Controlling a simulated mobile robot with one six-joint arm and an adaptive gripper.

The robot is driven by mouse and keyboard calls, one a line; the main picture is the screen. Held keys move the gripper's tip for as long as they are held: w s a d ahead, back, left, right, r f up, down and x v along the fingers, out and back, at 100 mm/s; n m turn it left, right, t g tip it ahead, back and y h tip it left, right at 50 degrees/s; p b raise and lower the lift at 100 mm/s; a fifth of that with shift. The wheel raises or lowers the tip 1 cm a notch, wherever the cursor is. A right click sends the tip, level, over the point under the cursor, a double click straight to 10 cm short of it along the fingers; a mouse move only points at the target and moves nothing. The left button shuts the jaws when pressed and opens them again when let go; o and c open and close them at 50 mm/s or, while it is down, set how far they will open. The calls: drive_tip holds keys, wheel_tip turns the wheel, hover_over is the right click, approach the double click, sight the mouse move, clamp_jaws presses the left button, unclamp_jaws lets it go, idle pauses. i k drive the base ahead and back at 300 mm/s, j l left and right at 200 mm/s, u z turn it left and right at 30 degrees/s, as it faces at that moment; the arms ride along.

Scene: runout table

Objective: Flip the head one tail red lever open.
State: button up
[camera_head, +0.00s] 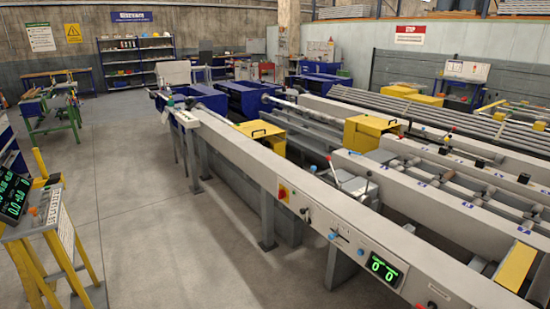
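A long grey machine beam (230,145) runs from the back left to the front right. A small red knob (432,304) shows on its front face at the bottom edge of the picture, and its shaft is hardly visible. Another small red-tipped part (329,158) stands up behind the beam, near the grey machine head (355,187). A further small red-tipped part (449,137) is on the right-hand beams. I cannot tell which of these is the head one tail red lever, or its position. My gripper is not in view.
The beam's front carries a red button on yellow (283,191), blue knobs (332,237) and a green-lit display (384,269). A yellow stand (50,230) is at the left. Yellow boxes (262,136) sit among the machines. The grey floor (150,200) between stand and beam is clear.

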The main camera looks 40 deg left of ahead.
sight(338, 186)
drive_tip(key=u, duration=0.95)
drive_tip(key=i+j, duration=0.15)
drive_tip(key=i, duration=0.3)
drive_tip(key=i+j, duration=0.15)
drive_tip(key=i, duration=0.3)
drive_tip(key=i+j, duration=0.15)
drive_tip(key=i, duration=0.35)
drive_tip(key=i+j, duration=0.15)
drive_tip(key=i, duration=0.3)
drive_tip(key=i+j, duration=0.15)
drive_tip(key=i, duration=0.3)
drive_tip(key=i+j+z, duration=0.1)
drive_tip(key=i, duration=0.35)
drive_tip(key=i+j, duration=0.15)
drive_tip(key=i, duration=0.55)
